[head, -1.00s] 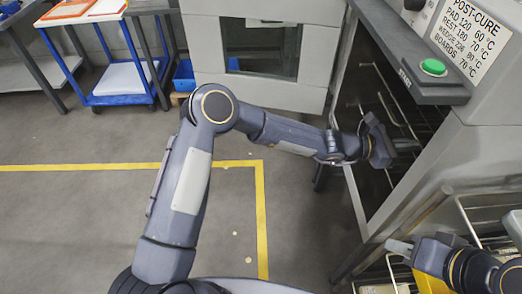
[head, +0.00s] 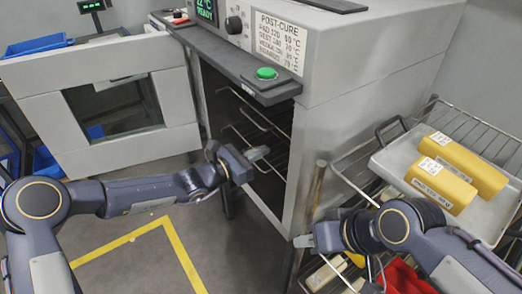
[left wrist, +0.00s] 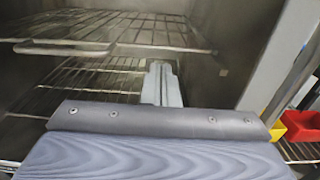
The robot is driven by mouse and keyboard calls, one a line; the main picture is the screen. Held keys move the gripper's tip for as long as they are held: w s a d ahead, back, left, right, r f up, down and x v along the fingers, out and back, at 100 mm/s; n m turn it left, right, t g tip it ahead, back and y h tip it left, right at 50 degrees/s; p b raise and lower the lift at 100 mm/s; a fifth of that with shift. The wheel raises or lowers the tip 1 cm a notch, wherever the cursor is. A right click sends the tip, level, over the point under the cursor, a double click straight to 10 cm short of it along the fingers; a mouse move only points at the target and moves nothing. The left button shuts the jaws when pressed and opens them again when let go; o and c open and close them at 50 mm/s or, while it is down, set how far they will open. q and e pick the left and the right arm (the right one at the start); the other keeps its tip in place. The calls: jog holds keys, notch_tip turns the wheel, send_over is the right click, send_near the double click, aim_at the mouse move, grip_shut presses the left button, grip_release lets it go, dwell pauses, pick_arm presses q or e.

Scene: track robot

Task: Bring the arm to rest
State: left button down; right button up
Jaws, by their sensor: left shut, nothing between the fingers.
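My left arm reaches in from the left in the head view. Its gripper (head: 260,153) is shut and empty at the open mouth of the oven (head: 345,90). In the left wrist view the left gripper's pale fingers (left wrist: 163,84) point into the oven, in front of its wire racks (left wrist: 90,82). My right gripper (head: 304,241) is at the lower middle of the head view, in front of the wire rack stand. Its fingers look like one pale block, so I cannot tell whether they are open.
The oven door (head: 165,60) stands swung open to the left. A green button (head: 267,73) sits on the ledge above the opening. At right, a grey tray (head: 398,157) with yellow labelled blocks (head: 465,165) rests on a wire rack. A red bin (head: 405,276) is below. Yellow lines mark the floor.

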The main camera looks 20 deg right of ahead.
pick_arm(q)
jog(key=v, duration=0.6)
jog(key=shift+a+f, duration=0.2)
jog(key=shift+a, duration=0.05)
